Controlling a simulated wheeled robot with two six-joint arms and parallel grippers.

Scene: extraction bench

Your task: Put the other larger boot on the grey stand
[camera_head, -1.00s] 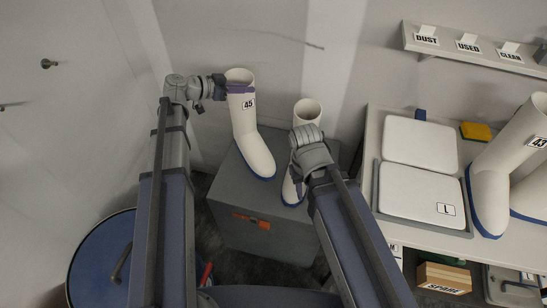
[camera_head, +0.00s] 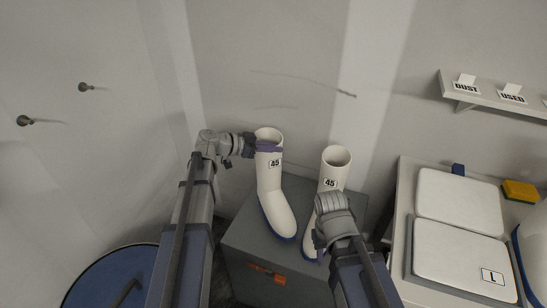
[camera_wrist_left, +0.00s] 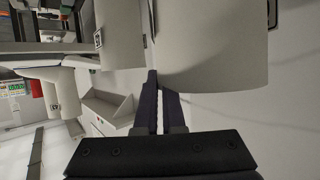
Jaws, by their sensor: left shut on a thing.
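Two tall white boots with blue soles and "45" labels are at the grey stand (camera_head: 240,235), a box with an orange patch. The left boot (camera_head: 270,185) is upright, its sole at the stand's top; I cannot tell whether it bears fully. My left gripper (camera_head: 268,148) is shut on its upper shaft; the left wrist view shows the fingers (camera_wrist_left: 160,100) against the white shaft (camera_wrist_left: 210,45). The right boot (camera_head: 335,165) is upright on the stand. My right gripper (camera_head: 321,235) is in front of its shaft and hides much of it; its grip is unclear.
A bench at right holds a tray with white pads (camera_head: 455,255), a yellow block (camera_head: 520,191) and part of another white boot (camera_head: 533,240). A labelled shelf (camera_head: 490,97) is above. A round blue lid (camera_head: 110,275) is at lower left. Pegs (camera_head: 86,87) are on the wall.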

